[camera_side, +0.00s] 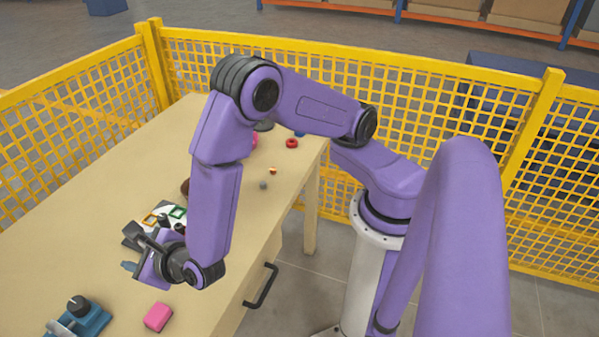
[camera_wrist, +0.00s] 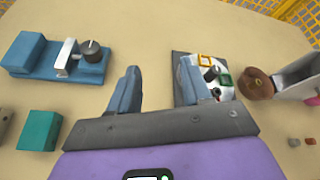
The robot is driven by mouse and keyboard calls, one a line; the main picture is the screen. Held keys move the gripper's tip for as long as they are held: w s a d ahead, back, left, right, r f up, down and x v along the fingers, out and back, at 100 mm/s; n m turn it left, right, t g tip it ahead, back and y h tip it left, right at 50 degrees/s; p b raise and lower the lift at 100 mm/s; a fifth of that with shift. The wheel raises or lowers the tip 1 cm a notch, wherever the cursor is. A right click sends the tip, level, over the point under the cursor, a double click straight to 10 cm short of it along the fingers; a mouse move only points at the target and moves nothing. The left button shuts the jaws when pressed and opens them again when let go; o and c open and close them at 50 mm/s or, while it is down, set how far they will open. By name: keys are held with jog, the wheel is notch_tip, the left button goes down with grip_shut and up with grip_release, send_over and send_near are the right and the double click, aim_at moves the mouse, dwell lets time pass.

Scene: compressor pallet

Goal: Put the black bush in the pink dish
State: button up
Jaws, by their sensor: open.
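My gripper (camera_side: 134,249) is open and low over the table in the side view. In the wrist view its two fingers stand apart, with bare table between their tips (camera_wrist: 158,68). A small black cylinder (camera_wrist: 210,73), which looks like the black bush, stands on a white plate just right of the right finger; in the side view a dark upright cylinder (camera_side: 163,219) shows beside my gripper. A pink piece (camera_side: 253,141), possibly the pink dish, is mostly hidden behind my arm. A pink edge (camera_wrist: 317,106) shows at the right of the wrist view.
A blue fixture (camera_wrist: 50,62) carries another black cylinder (camera_wrist: 93,50). A brown bowl (camera_wrist: 252,86) sits to the right. A block is teal in the wrist view (camera_wrist: 40,130); a pink block (camera_side: 158,317) shows from the side.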

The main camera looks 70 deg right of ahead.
jog(key=s+a+r+n+g+y, duration=0.3)
jog(key=s+r+n+g+y, duration=0.15)
jog(key=n, duration=0.55)
jog(key=s+a+r+n+g+y, duration=0.35)
jog(key=s+n, duration=0.25)
jog(key=n, duration=0.3)
jog(key=s+d+r+n+g+h, duration=0.1)
jog(key=s+d+r+n+g, duration=0.2)
jog(key=s+d+n, duration=0.8)
jog(key=n+g, duration=0.1)
jog(key=n, duration=0.3)
jog(key=shift+d+r+n+g+h, duration=0.15)
jog(key=shift+d+n+g+h, duration=0.15)
jog(key=shift+d, duration=0.1)
jog(key=s+d+n+h, duration=0.1)
jog(key=d+n, duration=0.2)
jog(key=d, duration=0.2)
jog(key=s+d+n+h, duration=0.1)
jog(key=d+n+h, duration=0.1)
jog(key=d, duration=0.3)
jog(key=s+d+n+h, duration=0.2)
jog(key=d+n, duration=0.3)
jog(key=shift+r+g, duration=0.3)
jog(key=shift+r, duration=0.05)
jog(key=shift+c, duration=1)
jog(key=shift+w+a, duration=0.1)
jog(key=shift+a, duration=0.05)
